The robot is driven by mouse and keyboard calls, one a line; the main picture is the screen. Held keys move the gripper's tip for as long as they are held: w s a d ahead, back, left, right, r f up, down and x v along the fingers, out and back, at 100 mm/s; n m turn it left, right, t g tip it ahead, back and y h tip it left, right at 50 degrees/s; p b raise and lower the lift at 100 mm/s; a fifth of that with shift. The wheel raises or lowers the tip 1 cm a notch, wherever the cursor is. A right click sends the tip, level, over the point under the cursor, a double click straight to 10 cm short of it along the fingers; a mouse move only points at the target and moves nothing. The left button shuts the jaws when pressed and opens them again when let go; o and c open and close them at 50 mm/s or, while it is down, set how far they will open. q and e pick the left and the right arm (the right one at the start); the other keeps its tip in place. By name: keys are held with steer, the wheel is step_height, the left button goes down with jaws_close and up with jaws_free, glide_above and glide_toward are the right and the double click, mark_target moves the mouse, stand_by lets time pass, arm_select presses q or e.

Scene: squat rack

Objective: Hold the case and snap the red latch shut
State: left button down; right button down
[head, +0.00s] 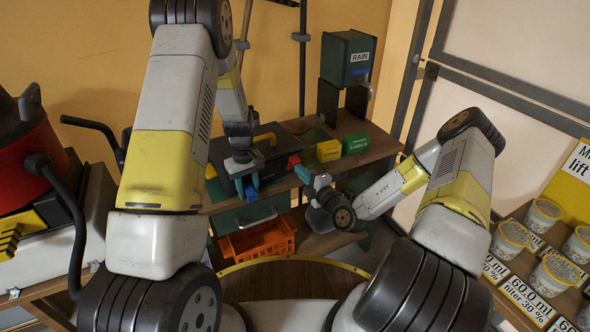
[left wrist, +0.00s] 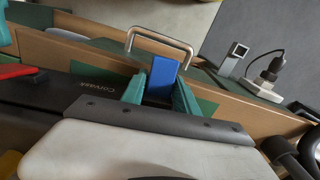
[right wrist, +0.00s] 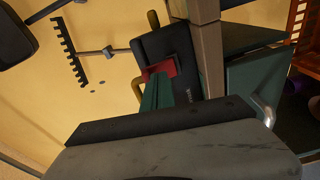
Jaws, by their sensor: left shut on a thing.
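The dark case (head: 222,152) lies on the workbench with its lid down; its front edge also shows in the left wrist view (left wrist: 60,92). My left gripper (head: 249,190) is shut on a blue tab (left wrist: 162,78) at the case's front, one green finger on each side of it. The red latch (head: 294,161) is at the right part of the case's front, and it shows in the right wrist view (right wrist: 163,70). My right gripper (right wrist: 157,92) has its green fingers together, tips at the red latch's lower edge. I cannot tell whether they touch it.
A yellow box (head: 329,151) and a green box (head: 356,143) stand right of the case. A green dispenser marked RAIN (head: 347,58) stands behind. An orange crate (head: 258,240) is below the bench. A metal handle (left wrist: 160,40) sits on the drawer front. Cups (head: 510,238) fill a shelf at right.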

steer(key=shift+r, duration=0.1)
stand_by(0.3)
arm_select(q)
steer(key=c, duration=0.8)
jaws_free()
steer(key=shift+c, duration=0.2)
arm_select(e)
steer(key=f+v, duration=0.1)
steer(key=v, duration=0.6)
steer(key=shift+w, duration=0.1)
arm_select(q)
steer(key=o, duration=0.4)
steer(key=o, duration=0.4)
